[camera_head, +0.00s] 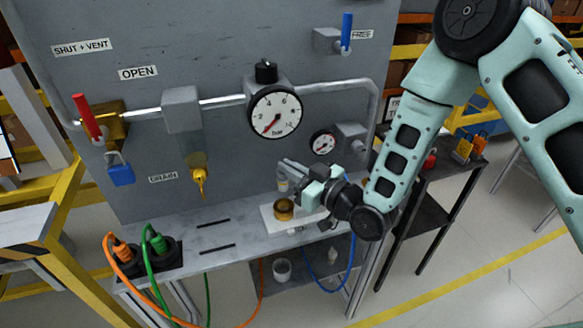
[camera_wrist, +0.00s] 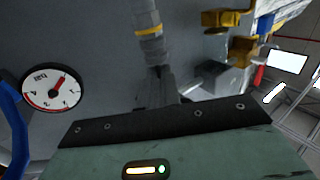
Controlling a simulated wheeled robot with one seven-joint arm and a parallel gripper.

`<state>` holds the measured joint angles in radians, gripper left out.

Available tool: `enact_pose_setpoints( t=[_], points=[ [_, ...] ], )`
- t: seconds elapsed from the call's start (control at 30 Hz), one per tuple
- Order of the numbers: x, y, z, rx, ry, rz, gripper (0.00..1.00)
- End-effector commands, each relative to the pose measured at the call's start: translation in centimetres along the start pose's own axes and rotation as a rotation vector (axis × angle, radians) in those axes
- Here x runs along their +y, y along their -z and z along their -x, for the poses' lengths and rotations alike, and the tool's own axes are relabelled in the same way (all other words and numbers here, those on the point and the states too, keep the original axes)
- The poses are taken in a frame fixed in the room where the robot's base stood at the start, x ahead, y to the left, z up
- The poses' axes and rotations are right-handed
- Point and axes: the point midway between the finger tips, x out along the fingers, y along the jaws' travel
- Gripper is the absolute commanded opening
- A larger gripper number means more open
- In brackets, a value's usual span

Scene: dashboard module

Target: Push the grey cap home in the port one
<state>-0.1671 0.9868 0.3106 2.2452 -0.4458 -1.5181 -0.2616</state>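A grey cylindrical cap with a yellow band (camera_head: 282,185) is at the fingertips of my gripper (camera_head: 290,172). It also shows in the wrist view (camera_wrist: 148,35), running up from the dark fingers (camera_wrist: 165,82). The fingers look close together on its end, though their contact is partly hidden. Below the cap in the head view, a round brass-coloured fitting (camera_head: 284,206) stands on a white plate (camera_head: 311,219) on the grey shelf. The cap looks above and apart from this fitting. I see no readable port number, so I cannot tell which port is one.
Orange (camera_head: 122,249) and green (camera_head: 158,242) plugs sit in black sockets at the shelf's left. The panel behind carries a large gauge (camera_head: 275,112), a small gauge (camera_head: 323,143), a red lever (camera_head: 87,117) and a yellow drain valve (camera_head: 198,177). The shelf's middle is mostly clear.

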Motion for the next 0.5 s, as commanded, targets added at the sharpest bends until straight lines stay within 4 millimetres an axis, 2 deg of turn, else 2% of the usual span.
enact_pose_setpoints(
  t=[0.5],
  points=[
    [0.0, -2.6, 0.0, 0.0, 0.0, 0.0, 0.0]
  ],
)
